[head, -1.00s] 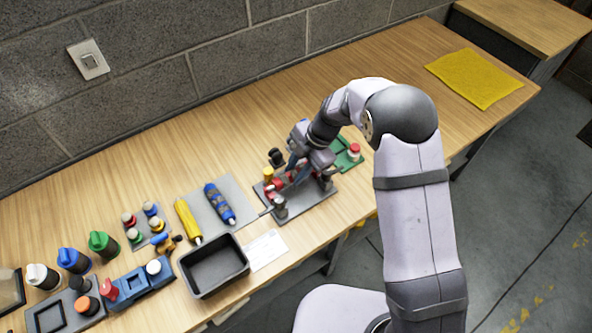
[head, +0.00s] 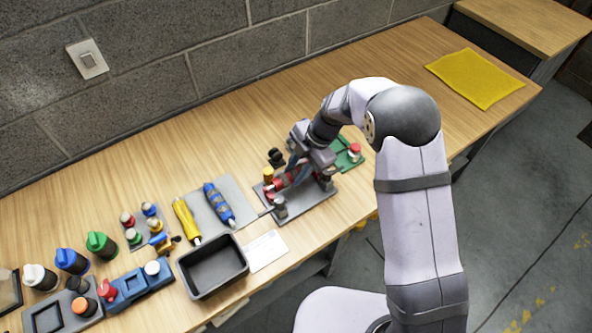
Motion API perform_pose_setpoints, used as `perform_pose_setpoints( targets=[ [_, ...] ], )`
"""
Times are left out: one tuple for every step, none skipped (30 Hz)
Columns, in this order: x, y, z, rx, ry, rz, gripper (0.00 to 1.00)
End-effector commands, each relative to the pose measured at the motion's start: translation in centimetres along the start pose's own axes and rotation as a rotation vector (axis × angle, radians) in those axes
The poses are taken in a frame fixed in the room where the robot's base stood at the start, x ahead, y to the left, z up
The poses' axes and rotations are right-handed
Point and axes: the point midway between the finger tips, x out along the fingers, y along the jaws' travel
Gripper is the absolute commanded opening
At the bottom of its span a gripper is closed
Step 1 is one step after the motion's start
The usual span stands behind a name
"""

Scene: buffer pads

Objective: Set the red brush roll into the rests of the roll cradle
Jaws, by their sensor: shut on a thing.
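The roll cradle (head: 306,208) is a dark grey plate with upright posts, in the middle of the bench in the head view. The red brush roll (head: 276,185) is at the cradle, and only red parts of it show. My gripper (head: 293,174) points down over the cradle and is shut on the red roll. My gripper and wrist hide much of the roll. I cannot tell whether its ends sit in the rests.
A yellow roll (head: 185,218) and a blue roll (head: 218,204) lie on a grey mat (head: 236,190) to the left. A black tray (head: 213,267) and a white card (head: 267,251) are in front. A green fixture (head: 348,157) stands close behind right. The right bench is clear up to a yellow cloth (head: 474,78).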

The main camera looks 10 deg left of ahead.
Motion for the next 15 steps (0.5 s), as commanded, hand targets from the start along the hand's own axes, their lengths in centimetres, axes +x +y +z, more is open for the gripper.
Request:
perform_pose_setpoints(
  targets=[
    [0.02,0.02,0.02,0.000,0.000,0.001,0.02],
    [0.05,0.02,0.02,0.000,0.000,0.001,0.02],
    [0.09,0.01,0.03,0.000,0.000,0.001,0.02],
    [0.12,0.00,0.04,0.000,0.000,0.001,0.02],
    [0.15,-0.01,0.06,0.000,0.000,0.001,0.02],
    [0.20,-0.02,0.07,0.000,0.000,0.001,0.02],
    [0.24,-0.02,0.08,0.000,0.000,0.001,0.02],
    [0.28,-0.03,0.10,0.000,0.000,0.001,0.02],
    [0.33,-0.04,0.11,0.000,0.000,0.001,0.02],
    [0.36,-0.05,0.12,0.000,0.000,0.001,0.02],
    [0.40,-0.05,0.13,0.000,0.000,0.001,0.02],
    [0.44,-0.07,0.15,0.000,0.000,0.001,0.02],
    [0.48,-0.07,0.16,0.000,0.000,0.001,0.02],
    [0.51,-0.08,0.17,0.000,0.000,0.001,0.02],
    [0.56,-0.09,0.18,0.000,0.000,0.001,0.02]
  ],
)
